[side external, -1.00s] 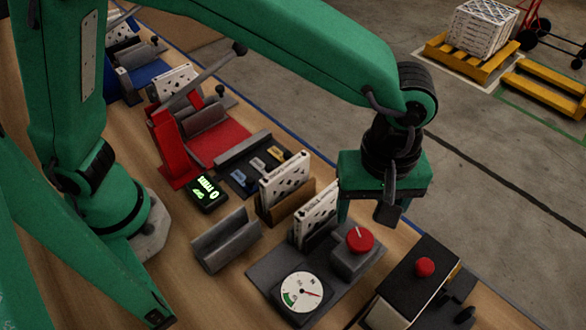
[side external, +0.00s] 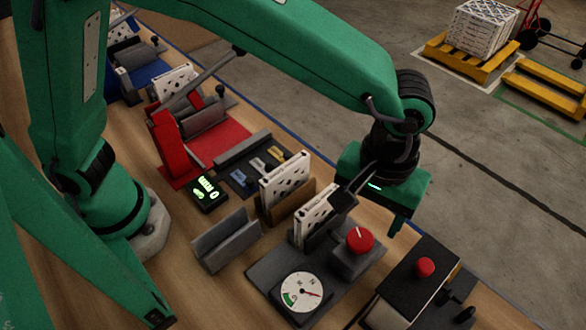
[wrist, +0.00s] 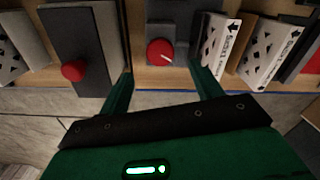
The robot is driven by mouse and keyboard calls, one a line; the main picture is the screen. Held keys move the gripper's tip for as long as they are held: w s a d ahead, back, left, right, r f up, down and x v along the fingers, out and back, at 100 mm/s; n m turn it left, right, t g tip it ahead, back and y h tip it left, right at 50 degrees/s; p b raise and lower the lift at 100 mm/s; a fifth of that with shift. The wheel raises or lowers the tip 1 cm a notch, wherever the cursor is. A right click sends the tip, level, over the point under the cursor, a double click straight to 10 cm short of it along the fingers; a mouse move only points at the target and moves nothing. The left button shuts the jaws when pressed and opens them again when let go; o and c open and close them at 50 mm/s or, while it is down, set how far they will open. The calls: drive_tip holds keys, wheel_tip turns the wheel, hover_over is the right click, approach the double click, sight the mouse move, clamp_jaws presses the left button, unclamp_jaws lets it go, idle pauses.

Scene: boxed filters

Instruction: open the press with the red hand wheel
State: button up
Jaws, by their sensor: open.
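The red hand wheel (side external: 360,239) sits on a grey block of the press (side external: 262,276), which carries a round dial (side external: 302,292). A white filter with dark patterns (side external: 316,213) stands upright at the press's far side. My gripper (side external: 386,216) is open and empty, above and slightly right of the wheel, apart from it.
A dark box with a red knob (side external: 425,267) stands close to the right of the press. Another boxed filter (side external: 286,180) is upright behind it. A grey V-shaped holder (side external: 226,240) and a small display (side external: 207,192) are to the left.

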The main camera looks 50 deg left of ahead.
sight(360, 238)
drive_tip(key=shift+f, duration=3.5)
drive_tip(key=shift+c, duration=0.3)
drive_tip(key=c, duration=0.9)
